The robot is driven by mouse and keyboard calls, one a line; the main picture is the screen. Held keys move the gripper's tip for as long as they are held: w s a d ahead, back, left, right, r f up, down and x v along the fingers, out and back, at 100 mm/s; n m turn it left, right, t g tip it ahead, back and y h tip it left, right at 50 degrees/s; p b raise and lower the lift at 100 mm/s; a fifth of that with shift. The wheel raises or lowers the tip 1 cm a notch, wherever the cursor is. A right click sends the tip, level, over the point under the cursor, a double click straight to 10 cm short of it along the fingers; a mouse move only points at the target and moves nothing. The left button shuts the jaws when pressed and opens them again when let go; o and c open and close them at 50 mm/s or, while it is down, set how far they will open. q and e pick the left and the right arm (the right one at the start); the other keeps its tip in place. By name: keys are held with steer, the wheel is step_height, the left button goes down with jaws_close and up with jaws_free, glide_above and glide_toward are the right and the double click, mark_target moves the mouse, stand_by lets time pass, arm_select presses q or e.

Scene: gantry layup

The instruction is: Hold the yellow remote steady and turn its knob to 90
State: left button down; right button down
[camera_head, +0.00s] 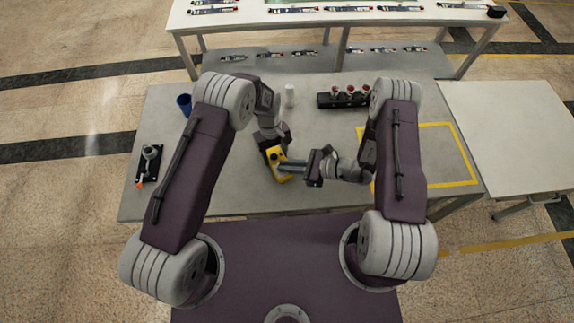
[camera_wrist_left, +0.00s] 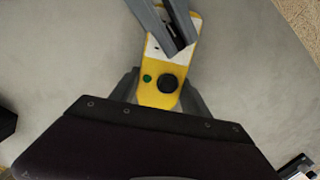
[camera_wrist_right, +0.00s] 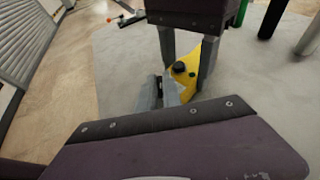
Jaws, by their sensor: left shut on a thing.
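The yellow remote (camera_head: 277,166) is held a little over the grey table. In the left wrist view it has a white panel at its far end, a green button (camera_wrist_left: 147,78) and a round black knob (camera_wrist_left: 168,84). My left gripper (camera_head: 272,152) is shut on the remote, with a finger along each side. My right gripper (camera_head: 284,166) comes in from the right, its two fingers close together with a narrow gap. They lie over the white panel in the left wrist view and hide part of it. The knob (camera_wrist_right: 179,67) is clear of them. Any scale marking is unreadable.
A blue cup (camera_head: 184,103) and a white cylinder (camera_head: 289,95) stand behind. A black holder (camera_head: 343,98) with red-and-white pieces is at the back right. A black device with an orange-tipped lever (camera_head: 148,165) is at the left. A yellow taped outline (camera_head: 452,150) marks the right side.

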steer(key=shift+s+f, duration=0.1)
steer(key=shift+m+t+h, duration=0.3)
steer(key=shift+m+t, duration=0.1)
steer(key=c, duration=1.5)
jaws_free()
steer(key=shift+s+d, duration=0.1)
steer(key=shift+d, duration=0.25)
steer(key=v, duration=1.1)
steer(key=shift+s, duration=0.15)
